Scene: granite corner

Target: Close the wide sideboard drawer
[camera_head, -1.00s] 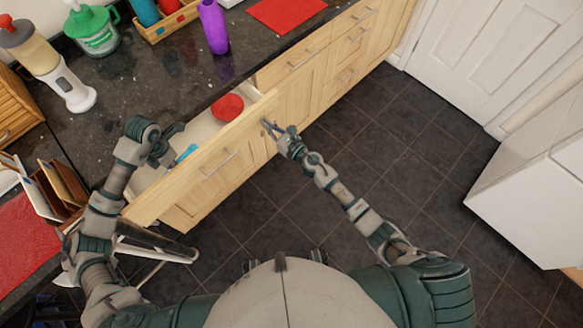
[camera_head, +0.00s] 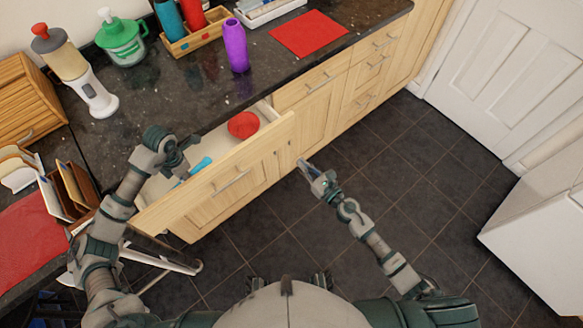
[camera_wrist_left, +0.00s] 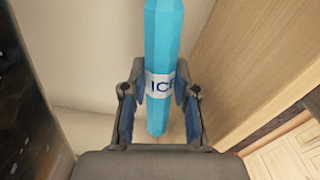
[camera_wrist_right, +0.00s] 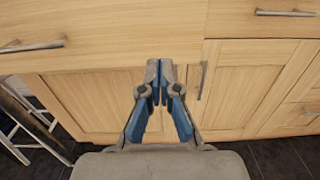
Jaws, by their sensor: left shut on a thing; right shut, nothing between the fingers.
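The wide sideboard drawer (camera_head: 216,187) stands open, its pale wood front pulled out from the sideboard, with a bar handle (camera_head: 231,183). Its front fills the upper right wrist view (camera_wrist_right: 110,30). Inside lie a red round object (camera_head: 243,124) and a light blue stick (camera_wrist_left: 163,60) with lettering on a white band. My left gripper (camera_head: 184,148) is over the open drawer, its fingers on both sides of the stick and shut on it. My right gripper (camera_head: 304,165) is shut and empty, outside the drawer near the front's right end, apparently clear of it.
A white stool (camera_head: 165,262) stands below left. Dark floor tiles (camera_head: 400,170) lie clear to the right.

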